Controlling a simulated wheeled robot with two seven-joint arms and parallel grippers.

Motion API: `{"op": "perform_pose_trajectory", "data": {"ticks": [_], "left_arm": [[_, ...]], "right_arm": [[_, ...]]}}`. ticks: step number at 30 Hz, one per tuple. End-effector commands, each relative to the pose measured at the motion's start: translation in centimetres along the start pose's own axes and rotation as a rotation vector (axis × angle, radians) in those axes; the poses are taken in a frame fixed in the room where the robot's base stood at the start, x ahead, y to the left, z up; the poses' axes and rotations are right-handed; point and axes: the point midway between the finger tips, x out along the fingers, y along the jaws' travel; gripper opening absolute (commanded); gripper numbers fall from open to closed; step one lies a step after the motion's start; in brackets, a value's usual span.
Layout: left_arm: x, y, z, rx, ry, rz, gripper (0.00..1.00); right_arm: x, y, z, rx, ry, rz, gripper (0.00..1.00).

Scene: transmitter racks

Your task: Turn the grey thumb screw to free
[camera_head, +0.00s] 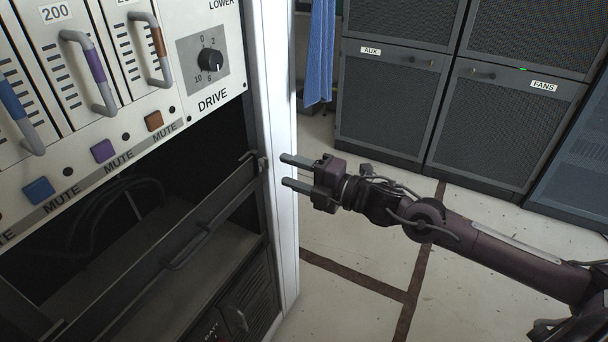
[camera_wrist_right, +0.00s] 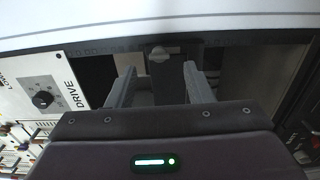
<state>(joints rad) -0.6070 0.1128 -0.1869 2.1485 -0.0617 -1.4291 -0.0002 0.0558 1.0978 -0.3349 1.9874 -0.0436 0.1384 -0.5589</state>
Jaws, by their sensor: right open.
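The grey thumb screw (camera_wrist_right: 162,54) shows in the right wrist view as a small grey piece on a dark bracket, between and beyond my fingertips. In the head view, a small grey fitting (camera_head: 262,164) at the right end of the dark bar seems to be the same screw. My right gripper (camera_head: 285,170) is open, its two grey fingers pointing left at the white rack edge. It also shows in the right wrist view (camera_wrist_right: 159,75), with nothing between the fingers. From these frames I cannot tell the exact gap to the screw. My left gripper is out of view.
The rack's white upright (camera_head: 278,120) stands close to my right fingertips. Above the open dark bay is a panel with a DRIVE knob (camera_head: 210,61), handles and coloured MUTE buttons. Dark cabinets (camera_head: 480,120) stand behind, with clear floor between. A blue cloth (camera_head: 320,50) hangs at the back.

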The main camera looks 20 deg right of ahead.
Motion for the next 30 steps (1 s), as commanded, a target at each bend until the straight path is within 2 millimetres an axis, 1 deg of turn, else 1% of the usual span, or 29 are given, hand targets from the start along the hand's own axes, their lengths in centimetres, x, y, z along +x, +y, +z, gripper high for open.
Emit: {"op": "perform_pose_trajectory", "data": {"ticks": [1,3,9,17,27,29,30], "left_arm": [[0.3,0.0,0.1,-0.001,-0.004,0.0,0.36],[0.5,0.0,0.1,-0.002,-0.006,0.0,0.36],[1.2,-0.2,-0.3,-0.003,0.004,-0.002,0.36],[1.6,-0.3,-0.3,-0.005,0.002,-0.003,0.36],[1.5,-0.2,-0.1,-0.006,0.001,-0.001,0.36],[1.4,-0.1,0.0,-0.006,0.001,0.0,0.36],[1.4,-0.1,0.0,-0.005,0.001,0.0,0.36]], "right_arm": [[-0.7,-0.1,-0.2,-0.002,0.004,-0.006,0.47],[-1.5,-0.2,0.0,0.0,-0.001,-0.006,0.47],[-2.8,-0.1,0.0,-0.001,0.0,-0.003,0.47],[-3.1,0.0,-0.1,-0.001,0.002,0.0,0.47],[-3.0,0.0,-0.1,0.0,0.001,0.0,0.47],[-3.0,-0.2,0.0,0.011,-0.007,-0.003,0.47],[-3.0,-0.7,0.0,0.031,-0.023,-0.009,0.47]]}}
